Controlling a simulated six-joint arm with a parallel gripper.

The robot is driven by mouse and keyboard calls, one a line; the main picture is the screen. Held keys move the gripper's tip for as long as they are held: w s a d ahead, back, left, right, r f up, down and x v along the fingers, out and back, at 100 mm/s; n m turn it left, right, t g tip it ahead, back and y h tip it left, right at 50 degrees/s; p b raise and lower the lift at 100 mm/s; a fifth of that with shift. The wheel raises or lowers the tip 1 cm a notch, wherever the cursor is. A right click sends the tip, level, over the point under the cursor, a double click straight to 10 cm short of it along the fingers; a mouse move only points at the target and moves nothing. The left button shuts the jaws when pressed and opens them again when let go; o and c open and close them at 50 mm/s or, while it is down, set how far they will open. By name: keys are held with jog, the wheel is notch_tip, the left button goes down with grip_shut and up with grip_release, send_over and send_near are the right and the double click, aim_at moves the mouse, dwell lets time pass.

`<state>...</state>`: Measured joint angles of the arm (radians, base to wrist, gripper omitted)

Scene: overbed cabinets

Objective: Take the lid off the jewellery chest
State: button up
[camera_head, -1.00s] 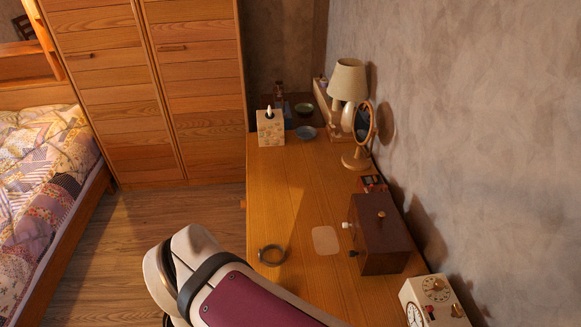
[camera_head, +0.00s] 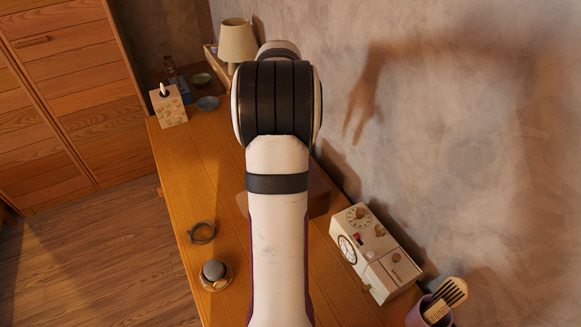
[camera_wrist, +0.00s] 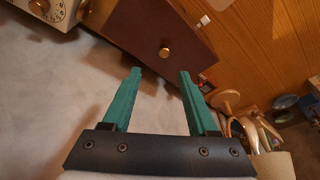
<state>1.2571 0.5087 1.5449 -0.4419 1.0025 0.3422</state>
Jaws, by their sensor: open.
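The jewellery chest (camera_wrist: 182,22) is a dark reddish-brown wooden box in the upper middle of the wrist view. Its lid (camera_wrist: 140,30) carries a small round brass-coloured knob (camera_wrist: 166,52). In the head view my arm hides most of the chest, and only a brown corner (camera_head: 319,192) shows. My gripper (camera_wrist: 160,72) is open and empty, its two green fingers pointing toward the lid. The knob appears just beyond the fingertips and between their lines, apart from both. My gripper is hidden behind my arm in the head view.
The grey wall (camera_head: 450,120) runs close along the right. The left desk surface is mostly clear.

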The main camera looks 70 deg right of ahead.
jog(key=x, duration=0.5)
jog(key=w+a+x, duration=0.1)
jog(key=x, duration=0.1)
jog(key=shift+d+f, duration=0.15)
jog(key=shift+f, duration=0.3)
grip_shut()
